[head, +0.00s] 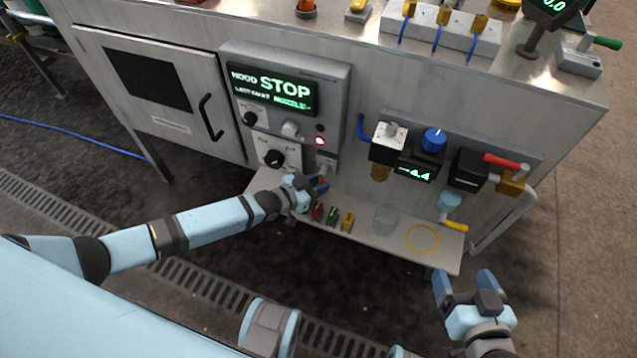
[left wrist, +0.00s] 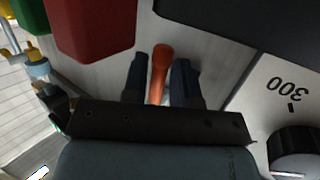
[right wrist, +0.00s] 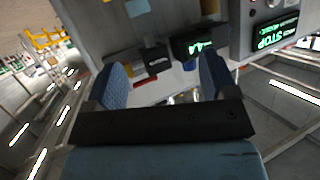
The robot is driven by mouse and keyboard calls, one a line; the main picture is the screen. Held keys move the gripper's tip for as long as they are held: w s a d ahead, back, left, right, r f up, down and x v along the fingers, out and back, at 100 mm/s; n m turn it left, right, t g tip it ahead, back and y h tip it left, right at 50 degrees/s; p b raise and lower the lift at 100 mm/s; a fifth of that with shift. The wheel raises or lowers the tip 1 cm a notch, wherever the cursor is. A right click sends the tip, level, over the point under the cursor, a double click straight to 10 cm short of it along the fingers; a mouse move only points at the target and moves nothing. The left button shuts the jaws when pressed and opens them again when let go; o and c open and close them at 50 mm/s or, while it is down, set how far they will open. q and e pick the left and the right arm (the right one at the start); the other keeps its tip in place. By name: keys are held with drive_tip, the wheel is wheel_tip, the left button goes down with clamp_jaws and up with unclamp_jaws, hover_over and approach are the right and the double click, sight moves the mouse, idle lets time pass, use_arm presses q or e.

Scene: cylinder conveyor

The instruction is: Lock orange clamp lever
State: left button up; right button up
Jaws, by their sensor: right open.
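The orange clamp lever (left wrist: 159,66) shows in the left wrist view, a slim handle standing out from the pale panel. My left gripper (left wrist: 160,78) has one finger on each side of it, with little or no gap, and looks shut on it. In the head view my left gripper (head: 314,183) is at the panel below the red lamp, and it hides most of the lever. My right gripper (head: 465,290) is open and empty, apart from the bench at the lower right; its spread fingers show in the right wrist view (right wrist: 163,85).
A STOP display (head: 275,88) and a black knob (head: 275,158) are above and left of my left gripper. Red, green (head: 332,215) and yellow pieces stand on the shelf (head: 305,226) just below it. A clear beaker (head: 385,220) and valves with red and yellow handles are to the right.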

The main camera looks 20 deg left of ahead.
use_arm(q)
drive_tip(key=p+v, duration=0.3)
drive_tip(key=v, duration=1)
drive_tip(key=shift+s+a, duration=0.15)
drive_tip(key=shift+s, duration=0.25)
use_arm(e)
drive_tip(key=shift+s+d+f+g+h, duration=0.55)
drive_tip(key=shift+d+f+g, duration=0.2)
drive_tip(key=shift+f, duration=0.15)
use_arm(q)
drive_tip(key=shift+r, duration=0.1)
